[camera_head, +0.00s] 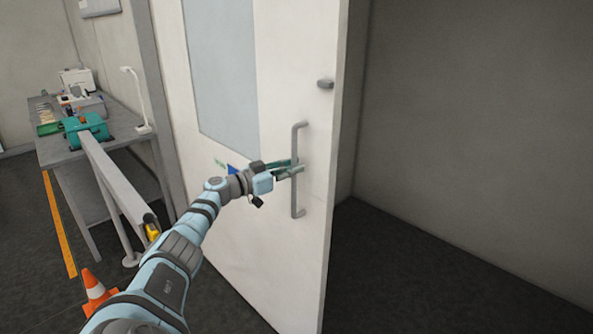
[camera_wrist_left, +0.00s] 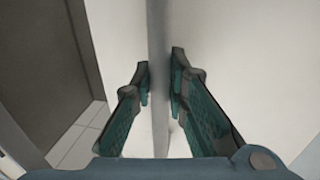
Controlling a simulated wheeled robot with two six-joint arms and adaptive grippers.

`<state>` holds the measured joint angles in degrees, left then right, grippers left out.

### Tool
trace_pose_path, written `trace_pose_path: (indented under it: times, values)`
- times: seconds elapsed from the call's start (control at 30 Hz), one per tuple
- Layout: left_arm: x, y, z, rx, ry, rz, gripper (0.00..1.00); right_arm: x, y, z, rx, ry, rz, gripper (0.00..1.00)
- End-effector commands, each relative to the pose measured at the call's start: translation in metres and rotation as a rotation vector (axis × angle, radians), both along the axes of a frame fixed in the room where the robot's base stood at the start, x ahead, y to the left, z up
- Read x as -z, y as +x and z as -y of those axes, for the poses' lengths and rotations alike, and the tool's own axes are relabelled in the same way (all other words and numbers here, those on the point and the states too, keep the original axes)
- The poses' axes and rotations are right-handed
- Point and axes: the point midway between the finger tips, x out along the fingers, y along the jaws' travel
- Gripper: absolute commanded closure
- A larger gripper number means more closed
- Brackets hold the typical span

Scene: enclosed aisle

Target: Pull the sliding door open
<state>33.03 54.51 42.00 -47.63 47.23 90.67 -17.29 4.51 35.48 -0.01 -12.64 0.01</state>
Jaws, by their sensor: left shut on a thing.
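The sliding door (camera_head: 275,222) is a white panel with a grey-blue window pane, and its right edge stands near the middle of the head view. Its vertical grey bar handle (camera_head: 297,140) is near that right edge. My left gripper (camera_head: 297,171) is at the middle of the handle and shut on it. In the left wrist view the handle bar (camera_wrist_left: 158,60) runs vertically between the two green-padded fingers (camera_wrist_left: 160,82). My right gripper is in neither view.
To the right of the door edge are a bare grey wall (camera_head: 480,130) and dark, clear floor. At left stands a table (camera_head: 118,118) with equipment. A grey barrier arm (camera_head: 118,182) and an orange cone (camera_head: 95,290) are near my left arm.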

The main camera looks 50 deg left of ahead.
Motion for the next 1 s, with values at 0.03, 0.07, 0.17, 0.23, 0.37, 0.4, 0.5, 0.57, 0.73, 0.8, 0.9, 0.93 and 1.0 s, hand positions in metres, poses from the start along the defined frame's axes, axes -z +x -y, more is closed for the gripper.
trace_pose_path:
  times: [0.03,0.07,0.17,0.23,0.37,0.4,0.5,0.57,0.73,0.8,0.9,0.93,1.0]
  values:
    - [0.001,0.000,-0.001,-0.003,0.001,-0.003,1.00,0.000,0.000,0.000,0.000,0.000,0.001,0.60]
    - [0.001,0.000,-0.001,-0.003,0.001,-0.003,0.85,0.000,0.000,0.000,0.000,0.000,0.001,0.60]
    - [0.001,0.000,0.000,-0.002,0.001,-0.003,0.69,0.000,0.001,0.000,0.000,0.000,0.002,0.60]
    - [0.001,0.001,0.000,-0.001,0.001,-0.003,0.65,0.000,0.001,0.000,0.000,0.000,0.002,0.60]
    - [0.001,0.001,0.001,0.001,0.001,-0.003,0.65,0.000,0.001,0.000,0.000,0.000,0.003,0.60]
    - [0.001,0.001,0.001,0.001,0.001,-0.003,0.65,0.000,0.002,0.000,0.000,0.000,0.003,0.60]
    - [0.001,0.000,0.001,0.001,0.000,-0.002,0.65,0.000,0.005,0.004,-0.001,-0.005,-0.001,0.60]
    - [0.002,-0.004,-0.001,-0.001,0.002,-0.003,0.65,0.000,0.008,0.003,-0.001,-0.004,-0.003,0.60]
    - [0.003,-0.028,-0.003,0.003,0.007,-0.010,0.65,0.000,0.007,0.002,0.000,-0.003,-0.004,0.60]
    - [0.003,-0.043,-0.007,0.001,0.007,-0.008,0.65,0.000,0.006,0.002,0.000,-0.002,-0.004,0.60]
    - [0.002,-0.059,-0.008,0.003,0.006,-0.010,0.65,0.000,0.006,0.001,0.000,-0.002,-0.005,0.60]
    - [0.001,-0.063,-0.008,0.004,0.007,-0.008,0.65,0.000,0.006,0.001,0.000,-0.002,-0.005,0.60]
    - [0.000,-0.071,-0.009,0.004,0.007,-0.006,0.65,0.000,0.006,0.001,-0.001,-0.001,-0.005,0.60]
